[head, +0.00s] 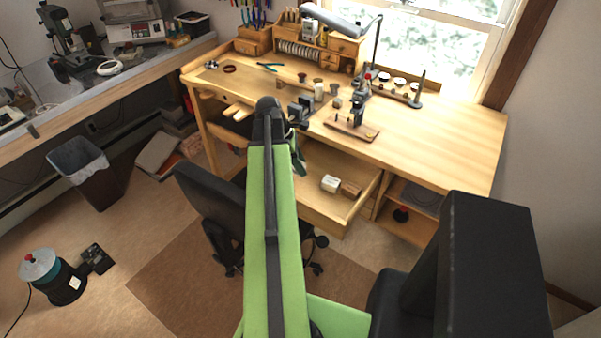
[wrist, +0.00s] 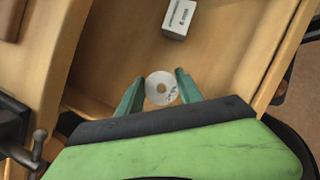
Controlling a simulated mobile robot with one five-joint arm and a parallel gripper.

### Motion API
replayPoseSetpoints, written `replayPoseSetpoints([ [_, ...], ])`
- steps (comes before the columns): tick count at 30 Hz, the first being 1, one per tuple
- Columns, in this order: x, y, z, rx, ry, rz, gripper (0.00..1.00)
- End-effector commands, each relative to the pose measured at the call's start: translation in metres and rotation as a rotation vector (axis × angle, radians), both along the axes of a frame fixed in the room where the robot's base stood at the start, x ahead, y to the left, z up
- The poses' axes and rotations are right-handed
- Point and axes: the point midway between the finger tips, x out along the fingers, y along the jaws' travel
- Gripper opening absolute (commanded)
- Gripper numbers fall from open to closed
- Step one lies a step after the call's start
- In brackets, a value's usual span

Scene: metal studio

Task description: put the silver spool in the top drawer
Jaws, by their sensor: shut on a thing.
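The silver spool (wrist: 161,88) shows in the wrist view as a pale round disc with a centre hole. My gripper (wrist: 160,78) is shut on it, with one green finger on each side. In the head view my gripper (head: 299,162) is partly hidden by my arm, and I cannot make out the spool there. A wooden drawer (head: 345,222) is pulled out under the desktop. The spool is over the drawer's inside (wrist: 125,60) in the wrist view; its height above the floor of the drawer is hard to tell.
A white box (head: 331,183) lies in the drawer beside a brown block (head: 351,189); the white box also shows in the wrist view (wrist: 179,18). The workbench top (head: 440,125) above holds a small vise and other tools. An office chair (head: 212,205) stands at left.

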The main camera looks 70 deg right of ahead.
Motion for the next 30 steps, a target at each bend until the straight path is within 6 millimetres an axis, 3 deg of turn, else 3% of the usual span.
replayPoseSetpoints([
  [1, 0.0, 0.0, -0.016, 0.0, 0.0, 0.0, 0.02],
  [5, 0.0, 0.0, -0.037, 0.0, 0.0, 0.001, 0.02],
  [16, 0.0, 0.0, -0.037, 0.0, 0.0, 0.002, 0.02],
  [17, 0.0, 0.0, -0.037, 0.0, 0.0, 0.002, 0.44],
  [18, 0.0, 0.0, -0.036, 0.0, 0.0, 0.002, 0.49],
  [22, 0.001, 0.0, -0.036, 0.0, 0.0, 0.002, 0.64],
  [30, 0.001, 0.0, -0.035, 0.0, 0.0, 0.002, 0.64],
])
